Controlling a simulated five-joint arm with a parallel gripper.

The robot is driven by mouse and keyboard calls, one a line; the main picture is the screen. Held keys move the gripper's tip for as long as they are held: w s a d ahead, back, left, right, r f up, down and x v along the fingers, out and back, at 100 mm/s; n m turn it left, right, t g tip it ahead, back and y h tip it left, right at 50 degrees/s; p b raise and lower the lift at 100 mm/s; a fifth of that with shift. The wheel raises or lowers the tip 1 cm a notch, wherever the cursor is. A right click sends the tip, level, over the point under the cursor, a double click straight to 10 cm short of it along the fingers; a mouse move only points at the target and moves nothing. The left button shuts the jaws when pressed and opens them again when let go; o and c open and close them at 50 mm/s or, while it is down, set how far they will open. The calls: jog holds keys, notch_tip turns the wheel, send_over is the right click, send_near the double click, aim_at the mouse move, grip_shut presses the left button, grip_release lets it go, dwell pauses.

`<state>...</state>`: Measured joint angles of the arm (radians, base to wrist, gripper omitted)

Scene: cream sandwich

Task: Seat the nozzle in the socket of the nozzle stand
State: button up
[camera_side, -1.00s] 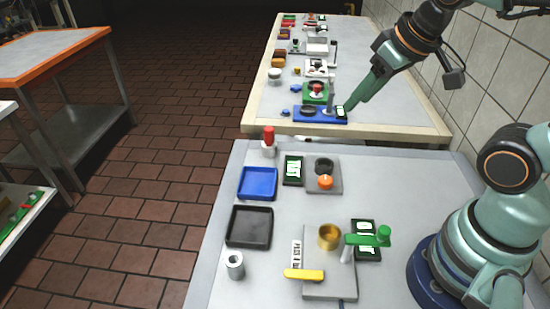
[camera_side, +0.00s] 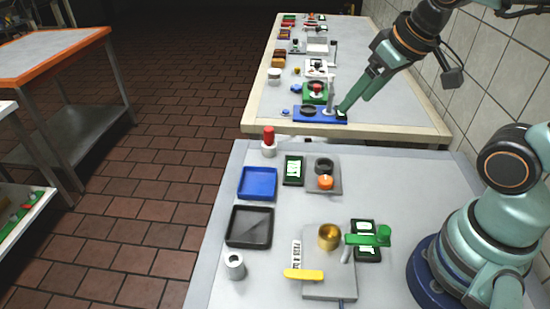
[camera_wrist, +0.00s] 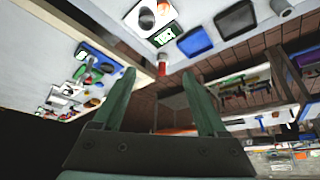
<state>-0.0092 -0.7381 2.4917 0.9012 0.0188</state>
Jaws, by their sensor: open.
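My gripper (camera_side: 355,97) is open and empty, its green fingers over the front edge of the far table in the side view. It also shows in the wrist view (camera_wrist: 162,82) with its fingers apart. I cannot tell for sure which piece is the nozzle or its stand. A hollow grey cylinder (camera_side: 235,264) stands upright at the near table's front left. A grey plate (camera_side: 337,187) bears a dark ring (camera_side: 324,164) and an orange round piece (camera_side: 326,182) beside it. A red-topped white piece (camera_side: 269,141) stands at the near table's back left, and in the wrist view (camera_wrist: 162,68).
A blue tray (camera_side: 258,196) and a black tray (camera_side: 231,240) lie on the near table. A gold cup (camera_side: 329,236) stands near a green handle (camera_side: 368,239) and a yellow bar (camera_side: 304,275). The far table (camera_side: 420,126) holds several small stations.

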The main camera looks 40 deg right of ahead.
jog(key=w+a+f+m+g+y, duration=0.1)
jog(key=w+a+m+g, duration=0.15)
jog(key=a, duration=0.65)
jog(key=m+g+h, duration=0.1)
jog(key=m+g, duration=0.2)
jog(key=m, duration=0.3)
send_over(234, 260)
notch_tip(234, 260, down, 10)
jog(key=f, duration=1.1)
jog(key=shift+s+a+f, duration=0.2)
jog(key=shift+s+f, duration=0.2)
jog(key=shift+c, duration=0.3)
grip_shut()
